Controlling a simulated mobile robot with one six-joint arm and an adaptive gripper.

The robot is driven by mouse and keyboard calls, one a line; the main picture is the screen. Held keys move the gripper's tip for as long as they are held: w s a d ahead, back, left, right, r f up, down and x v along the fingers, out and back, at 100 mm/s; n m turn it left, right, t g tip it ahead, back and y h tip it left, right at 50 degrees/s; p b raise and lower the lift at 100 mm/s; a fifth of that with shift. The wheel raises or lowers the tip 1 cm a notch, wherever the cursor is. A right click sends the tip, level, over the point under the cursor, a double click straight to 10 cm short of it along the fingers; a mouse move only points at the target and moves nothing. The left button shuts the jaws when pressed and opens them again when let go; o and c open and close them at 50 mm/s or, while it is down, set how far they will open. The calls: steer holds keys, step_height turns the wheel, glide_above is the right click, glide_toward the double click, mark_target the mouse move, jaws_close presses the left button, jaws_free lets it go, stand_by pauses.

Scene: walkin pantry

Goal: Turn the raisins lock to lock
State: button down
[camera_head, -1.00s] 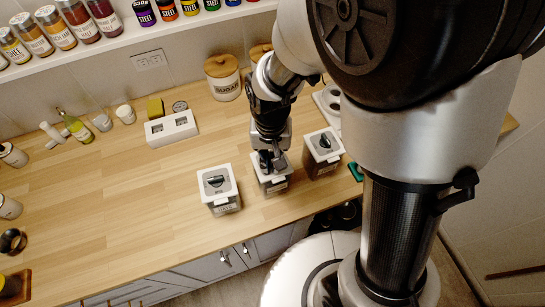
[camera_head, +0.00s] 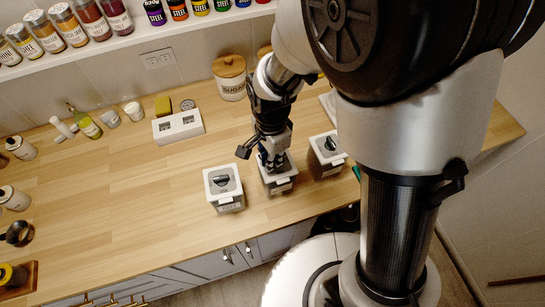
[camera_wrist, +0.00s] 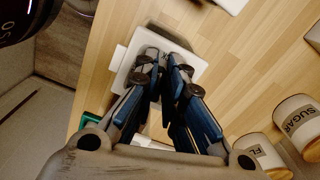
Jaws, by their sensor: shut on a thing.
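Three square containers with white-rimmed lids stand in a row near the counter's front edge. My gripper (camera_head: 272,165) points down over the middle container (camera_head: 281,185), its fingers shut on the lid's knob, which they mostly hide. In the wrist view my gripper (camera_wrist: 163,72) covers the middle of this container's white lid (camera_wrist: 122,84). The left container (camera_head: 224,188) and the right container (camera_head: 327,153) each have a dark knob on top. The labels are too small to read, so I cannot tell by name which holds raisins.
The sugar canister (camera_head: 231,84) stands behind my arm, against the wall. A white two-slot block (camera_head: 178,128) sits further left. The wooden counter (camera_head: 130,190) is clear left of the containers. A spice shelf (camera_head: 130,38) runs above.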

steer(key=shift+w+a+m, duration=0.1)
steer(key=shift+w+m, duration=0.05)
steer(key=shift+m, duration=1.15)
steer(key=c, duration=1.7)
jaws_free()
steer(key=shift+r, duration=0.1)
step_height(320, 180, up, 12)
steer(key=shift+f, duration=0.1)
